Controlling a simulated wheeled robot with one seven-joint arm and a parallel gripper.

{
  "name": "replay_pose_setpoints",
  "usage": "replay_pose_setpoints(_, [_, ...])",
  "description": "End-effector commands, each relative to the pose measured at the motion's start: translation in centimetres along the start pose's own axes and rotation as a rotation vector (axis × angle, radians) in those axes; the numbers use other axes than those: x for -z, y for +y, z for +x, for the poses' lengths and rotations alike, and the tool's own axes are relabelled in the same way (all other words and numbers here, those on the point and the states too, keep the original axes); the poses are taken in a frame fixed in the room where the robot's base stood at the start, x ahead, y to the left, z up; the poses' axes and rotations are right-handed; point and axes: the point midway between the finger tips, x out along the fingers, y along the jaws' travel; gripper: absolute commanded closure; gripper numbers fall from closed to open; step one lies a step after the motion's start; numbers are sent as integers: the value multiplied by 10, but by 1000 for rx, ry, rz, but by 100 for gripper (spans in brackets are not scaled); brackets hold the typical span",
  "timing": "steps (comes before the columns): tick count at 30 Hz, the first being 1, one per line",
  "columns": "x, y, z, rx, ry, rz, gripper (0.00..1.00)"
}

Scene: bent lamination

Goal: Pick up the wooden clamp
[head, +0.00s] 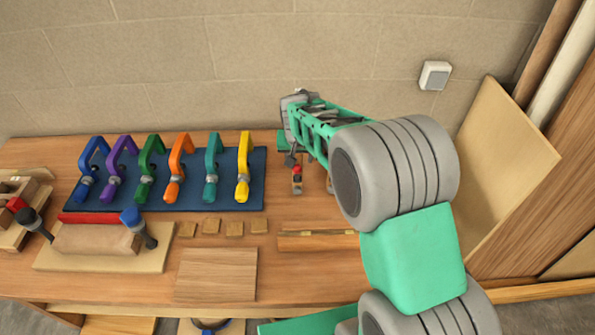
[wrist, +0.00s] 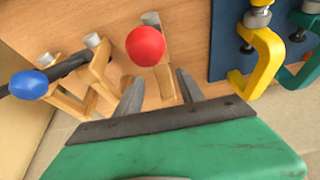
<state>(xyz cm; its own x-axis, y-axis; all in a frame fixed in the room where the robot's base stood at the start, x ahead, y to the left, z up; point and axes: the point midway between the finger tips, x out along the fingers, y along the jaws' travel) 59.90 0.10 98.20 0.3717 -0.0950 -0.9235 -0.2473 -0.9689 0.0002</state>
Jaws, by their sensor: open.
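A small wooden clamp with a red ball knob (head: 297,187) stands on the bench at the back, right of the blue mat. In the wrist view its wooden bar (wrist: 166,78) runs between my two fingers, with the red ball at its upper left. My gripper (head: 291,157) is above and behind it, and its fingers are apart in the wrist view (wrist: 160,88). I cannot tell whether they touch the wood. Other wooden pieces (wrist: 97,75) with a blue ball (wrist: 28,85) are left of my fingers; my arm mostly hides them in the head view.
The blue mat (head: 256,170) holds several coloured clamps; the yellow clamp (head: 243,170) is nearest my gripper. Small wooden squares (head: 259,226), a wooden strip (head: 318,241) and a board (head: 215,275) lie in front. The block wall is close behind. A panel (head: 500,165) leans at right.

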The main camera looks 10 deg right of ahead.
Motion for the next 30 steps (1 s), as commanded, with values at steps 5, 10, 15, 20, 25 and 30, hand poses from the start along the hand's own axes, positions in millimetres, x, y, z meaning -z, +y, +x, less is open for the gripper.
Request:
replay_pose_setpoints(5, [2, -1, 22, -1, -4, 0, 55])
replay_pose_setpoints(10, [5, -4, 51, -1, -5, 0, 55])
replay_pose_setpoints(15, [5, -4, 67, 1, -1, 0, 55])
replay_pose_setpoints(20, [5, -4, 67, 1, 0, -1, 55])
replay_pose_setpoints(25, [5, -4, 66, 1, 0, -1, 69])
replay_pose_setpoints(30, [5, -4, 66, 1, 0, -1, 83])
